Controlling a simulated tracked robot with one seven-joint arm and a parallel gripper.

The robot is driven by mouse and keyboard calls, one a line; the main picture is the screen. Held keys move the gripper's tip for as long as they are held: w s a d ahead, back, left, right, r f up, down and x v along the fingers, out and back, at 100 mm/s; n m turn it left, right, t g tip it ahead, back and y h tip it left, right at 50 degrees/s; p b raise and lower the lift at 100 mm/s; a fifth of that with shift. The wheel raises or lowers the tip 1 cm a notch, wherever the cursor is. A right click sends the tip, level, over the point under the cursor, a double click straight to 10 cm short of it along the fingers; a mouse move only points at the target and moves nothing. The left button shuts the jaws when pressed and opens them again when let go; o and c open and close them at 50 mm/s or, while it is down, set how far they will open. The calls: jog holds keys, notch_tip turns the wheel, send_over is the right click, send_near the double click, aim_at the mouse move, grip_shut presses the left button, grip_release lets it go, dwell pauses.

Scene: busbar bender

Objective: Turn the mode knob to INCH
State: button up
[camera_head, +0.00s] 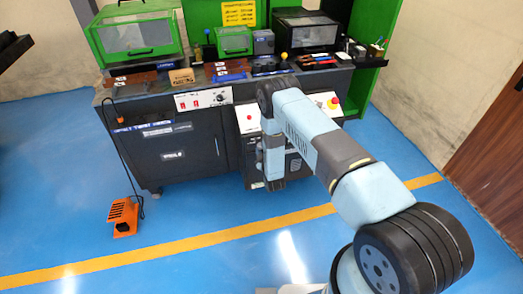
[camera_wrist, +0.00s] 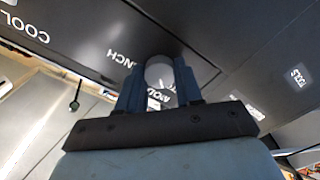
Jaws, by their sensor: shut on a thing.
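The mode knob (camera_wrist: 160,70) is a round grey knob on a dark panel in the wrist view. My gripper (camera_wrist: 158,84) has one finger on each side of it and is shut on it. The INCH label (camera_wrist: 125,57) is just left of the knob in that view, and part of the MODE label (camera_wrist: 157,98) shows between the fingers. I cannot tell which way the knob points. In the head view my arm hides the knob, and the fingertips cannot be made out there.
A dark workbench (camera_head: 180,145) with green-framed machines stands behind my arm. A white panel with red switches (camera_head: 203,98) and a red button (camera_head: 333,103) are nearby. An orange foot pedal (camera_head: 123,215) lies on the blue floor, its cable running up to the bench. The front floor is largely clear.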

jog(key=shift+s, duration=0.1)
jog(key=shift+c, duration=0.7)
jog(key=shift+f, duration=0.1)
jog(key=shift+m, duration=0.3)
jog(key=m, duration=1.2)
jog(key=shift+d+m, duration=0.1)
jog(key=shift+m, duration=0.2)
jog(key=shift+f+m, duration=0.1)
jog(key=shift+m, duration=2.3)
jog(key=o, duration=1)
